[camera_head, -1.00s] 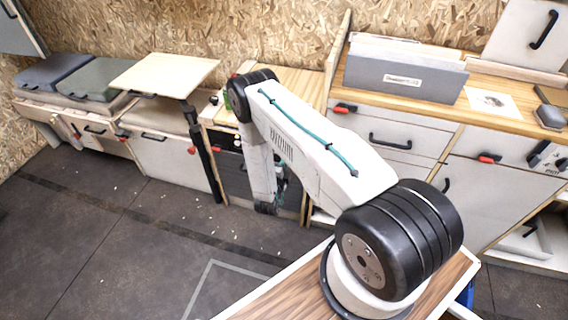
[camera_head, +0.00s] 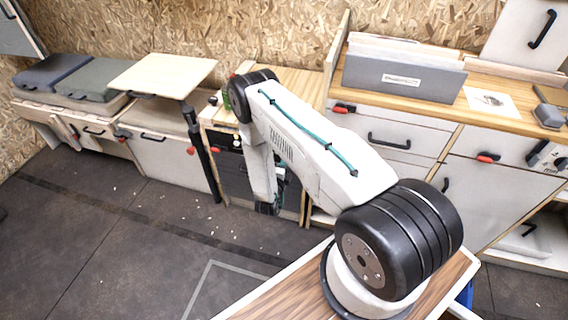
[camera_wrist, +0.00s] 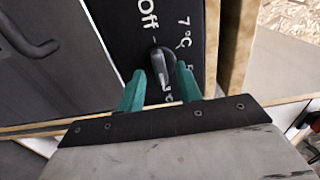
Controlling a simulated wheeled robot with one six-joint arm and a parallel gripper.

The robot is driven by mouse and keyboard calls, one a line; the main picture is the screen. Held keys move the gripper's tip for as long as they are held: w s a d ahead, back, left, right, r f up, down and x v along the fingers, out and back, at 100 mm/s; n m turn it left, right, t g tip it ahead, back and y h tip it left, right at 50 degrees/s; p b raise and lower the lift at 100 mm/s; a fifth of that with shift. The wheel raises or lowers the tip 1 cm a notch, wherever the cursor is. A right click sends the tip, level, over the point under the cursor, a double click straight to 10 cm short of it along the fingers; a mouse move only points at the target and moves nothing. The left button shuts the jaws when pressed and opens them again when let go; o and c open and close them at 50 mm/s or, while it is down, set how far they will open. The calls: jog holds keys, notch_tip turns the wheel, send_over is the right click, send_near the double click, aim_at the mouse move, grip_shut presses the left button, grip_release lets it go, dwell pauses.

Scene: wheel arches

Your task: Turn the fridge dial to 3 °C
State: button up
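In the wrist view the fridge dial (camera_wrist: 160,60) is a dark round knob with a grey bar, on a black panel (camera_wrist: 128,20) marked "Off" and "7°C"; other marks are partly covered. I cannot tell which mark the dial points to. My gripper (camera_wrist: 160,72) has its two teal fingers apart, one on each side of the dial, with small gaps visible. In the head view the dark fridge front (camera_head: 234,178) stands under the wooden counter, partly behind my arm. There the fingers are mostly hidden by my arm.
A dark door with a black handle (camera_wrist: 40,48) is left of the panel in the wrist view. A wooden edge (camera_wrist: 238,45) runs close on the right. In the head view a fold-up table (camera_head: 165,75) stands left of the fridge, and the floor (camera_head: 130,230) in front is mostly clear.

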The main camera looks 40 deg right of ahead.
jog(key=shift+w+a, duration=0.1)
jog(key=shift+a, duration=0.15)
jog(key=v, duration=0.7)
jog(key=shift+s+a, duration=0.2)
jog(key=shift+s, duration=0.1)
